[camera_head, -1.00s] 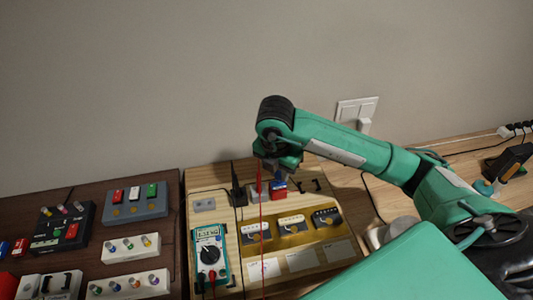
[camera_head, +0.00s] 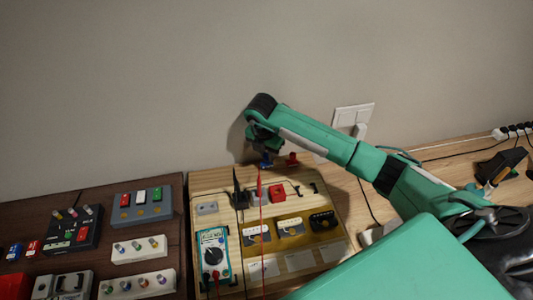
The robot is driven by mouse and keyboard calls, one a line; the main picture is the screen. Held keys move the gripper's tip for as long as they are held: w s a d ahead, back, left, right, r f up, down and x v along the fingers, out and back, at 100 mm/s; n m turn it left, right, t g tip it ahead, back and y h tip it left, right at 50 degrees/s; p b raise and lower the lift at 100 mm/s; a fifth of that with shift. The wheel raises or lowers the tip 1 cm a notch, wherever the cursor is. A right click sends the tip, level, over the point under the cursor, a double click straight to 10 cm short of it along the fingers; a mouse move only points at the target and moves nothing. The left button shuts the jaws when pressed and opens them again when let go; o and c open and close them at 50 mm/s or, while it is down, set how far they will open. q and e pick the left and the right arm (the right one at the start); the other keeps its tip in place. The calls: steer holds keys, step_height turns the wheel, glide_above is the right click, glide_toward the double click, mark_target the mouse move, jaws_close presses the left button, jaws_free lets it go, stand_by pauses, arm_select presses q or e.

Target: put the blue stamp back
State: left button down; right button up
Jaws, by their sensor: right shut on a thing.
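The blue stamp (camera_head: 266,161) is small and partly hidden under my right gripper (camera_head: 265,150). My right gripper is shut on it, at the back edge of the wooden board (camera_head: 212,185). A red stamp (camera_head: 292,160) stands just right of the blue one. Whether the blue stamp touches the surface below cannot be told. My left gripper is not in view.
The board carries a multimeter (camera_head: 213,252), a red block (camera_head: 277,191), a grey block (camera_head: 207,208) and several pickups (camera_head: 289,228). A thin red line crosses the view in front. Dark panels with coloured knobs lie left. A wall (camera_head: 130,80) rises close behind.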

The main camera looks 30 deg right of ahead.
steer(key=shift+f, duration=0.65)
steer(key=shift+w+f+p, duration=0.15)
steer(key=shift+p, duration=0.35)
steer(key=shift+f, duration=0.2)
steer(key=shift+f, duration=0.1)
steer(key=shift+f, duration=0.15)
steer(key=o, duration=0.8)
